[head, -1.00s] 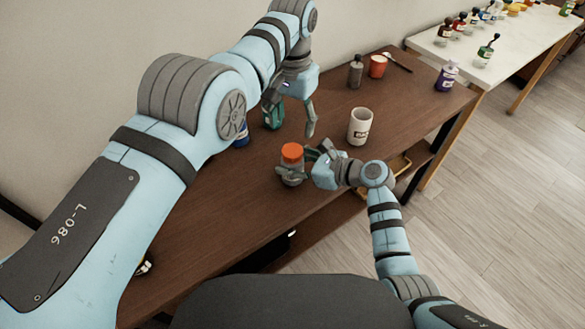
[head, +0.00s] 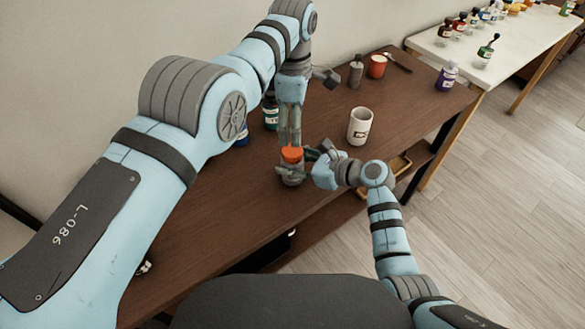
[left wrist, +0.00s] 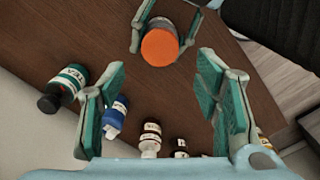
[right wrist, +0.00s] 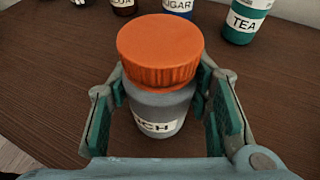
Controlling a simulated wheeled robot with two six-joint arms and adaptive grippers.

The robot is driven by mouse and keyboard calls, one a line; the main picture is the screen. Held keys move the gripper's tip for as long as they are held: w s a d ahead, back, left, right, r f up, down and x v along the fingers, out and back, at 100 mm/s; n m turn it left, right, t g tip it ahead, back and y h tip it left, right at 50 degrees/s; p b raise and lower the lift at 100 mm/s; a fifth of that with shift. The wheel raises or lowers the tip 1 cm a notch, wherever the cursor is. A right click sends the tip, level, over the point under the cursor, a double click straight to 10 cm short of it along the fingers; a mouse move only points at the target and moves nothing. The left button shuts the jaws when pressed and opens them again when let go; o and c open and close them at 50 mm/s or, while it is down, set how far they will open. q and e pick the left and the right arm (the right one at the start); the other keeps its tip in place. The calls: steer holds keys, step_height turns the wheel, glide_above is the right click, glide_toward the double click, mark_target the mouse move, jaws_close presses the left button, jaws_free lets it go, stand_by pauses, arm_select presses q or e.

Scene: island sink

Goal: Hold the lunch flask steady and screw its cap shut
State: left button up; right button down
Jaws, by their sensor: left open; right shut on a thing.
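The lunch flask is a grey jar (head: 291,179) with an orange cap (head: 292,154), upright on the brown table. The right wrist view shows the flask's grey body (right wrist: 158,108) with a partly hidden label ending in "CH", and the orange cap (right wrist: 160,52) sitting on top. My right gripper (head: 297,167) is shut on the flask's body, below the cap, one finger on each side. My left gripper (head: 291,138) is open and empty, pointing down close above and behind the cap. In the left wrist view the cap (left wrist: 160,47) lies beyond the open fingers, between them and apart from both.
A white mug (head: 360,126) stands right of the flask. A green TEA bottle (head: 270,114) and a blue bottle (left wrist: 115,117) stand behind it to the left.

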mark_target(292, 152)
arm_select(q)
step_height(292, 152, down, 7)
steer(key=shift+f, duration=0.2)
stand_by(0.3)
steer(key=shift+s, duration=0.1)
steer(key=c, duration=1.2)
steer(key=m, duration=0.9)
steer(key=shift+m, duration=0.4)
steer(key=m, duration=0.3)
steer(key=shift+m, duration=0.4)
steer(key=m, duration=0.5)
steer(key=shift+s+a+f, duration=0.1)
